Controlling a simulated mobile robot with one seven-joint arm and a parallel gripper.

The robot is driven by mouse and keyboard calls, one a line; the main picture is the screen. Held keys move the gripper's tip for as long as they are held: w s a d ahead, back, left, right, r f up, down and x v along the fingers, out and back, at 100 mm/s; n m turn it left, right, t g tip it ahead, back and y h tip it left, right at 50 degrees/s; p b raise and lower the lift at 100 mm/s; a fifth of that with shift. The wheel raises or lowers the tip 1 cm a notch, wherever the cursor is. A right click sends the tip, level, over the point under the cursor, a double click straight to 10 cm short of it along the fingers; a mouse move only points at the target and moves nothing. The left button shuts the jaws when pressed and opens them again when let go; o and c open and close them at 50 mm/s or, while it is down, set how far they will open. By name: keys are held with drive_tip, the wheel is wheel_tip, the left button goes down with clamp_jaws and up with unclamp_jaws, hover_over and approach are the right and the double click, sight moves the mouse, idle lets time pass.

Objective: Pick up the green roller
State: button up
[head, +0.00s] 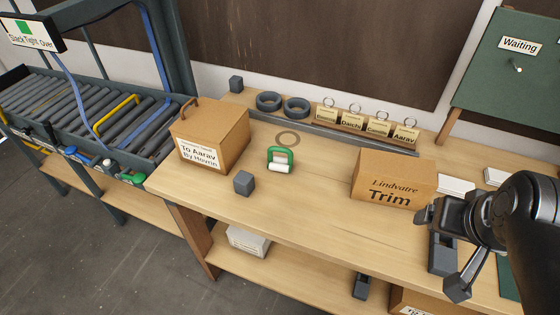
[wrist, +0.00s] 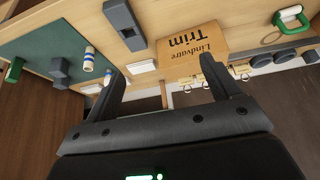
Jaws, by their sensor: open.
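The green roller (head: 281,160) has a green frame with a white cylinder at its front. It sits on the wooden bench top, between the "To Aarav" box and the "Trim" box. It also shows in the wrist view (wrist: 290,18), at the upper right corner. My gripper (head: 456,290) is at the right of the head view, well away from the roller. In the wrist view my gripper (wrist: 165,88) has its two fingers spread wide with nothing between them.
The "Trim" box (head: 393,180) stands between my gripper and the roller. The "To Aarav" box (head: 211,135) and a grey cube (head: 244,182) are left of the roller. Dark rings (head: 297,107) and tagged cards (head: 352,121) stand behind. Bench top around the roller's right side is clear.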

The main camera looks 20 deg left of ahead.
drive_tip(key=shift+o, duration=1.2)
drive_tip(key=shift+w, duration=0.1)
drive_tip(key=w+a+r+g+y, duration=0.1)
drive_tip(key=w+a+r+g, duration=0.15)
drive_tip(key=w+a, duration=0.6)
drive_tip(key=n+g+h, duration=0.1)
drive_tip(key=n+g, duration=0.1)
drive_tip(key=g, duration=0.1)
hover_over(280, 160)
drive_tip(key=f, duration=2)
drive_tip(key=shift+w+d, duration=0.15)
drive_tip(key=shift+w, duration=0.1)
drive_tip(key=shift+s+f, duration=0.15)
drive_tip(key=shift+f, duration=1.2)
drive_tip(key=shift+s+f, duration=0.1)
drive_tip(key=shift+f, duration=1.25)
